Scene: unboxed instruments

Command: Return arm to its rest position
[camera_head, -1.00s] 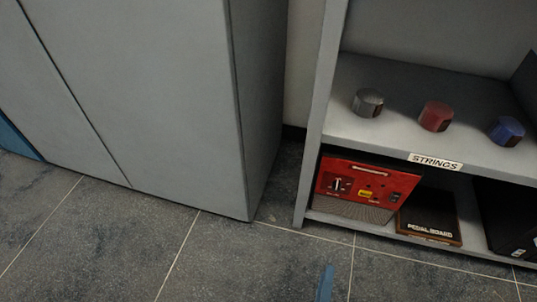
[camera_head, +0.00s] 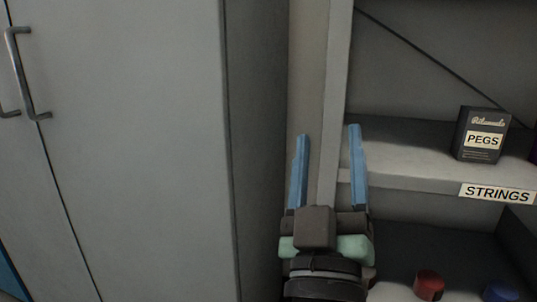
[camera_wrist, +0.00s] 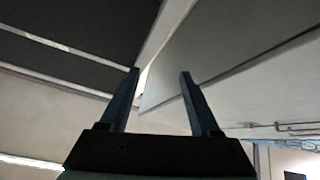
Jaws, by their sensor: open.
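My gripper (camera_head: 328,135) is in the lower middle of the head view, its two blue fingers pointing up. The fingers are apart and nothing is between them. It appears in front of the side panel of the grey shelf unit and the narrow strip of wall beside the grey cabinet. In the wrist view my gripper (camera_wrist: 160,75) also shows two separated fingers with no object between them. I cannot tell from the head view how far the fingers are from the shelf edge.
A grey cabinet (camera_head: 140,150) with handles stands at left. The grey shelf unit (camera_head: 410,165) at right holds a dark PEGS box (camera_head: 482,136). A red cylinder (camera_head: 429,285) and a blue cylinder (camera_head: 499,291) stand on a lower shelf. The wrist view shows ceiling and wall.

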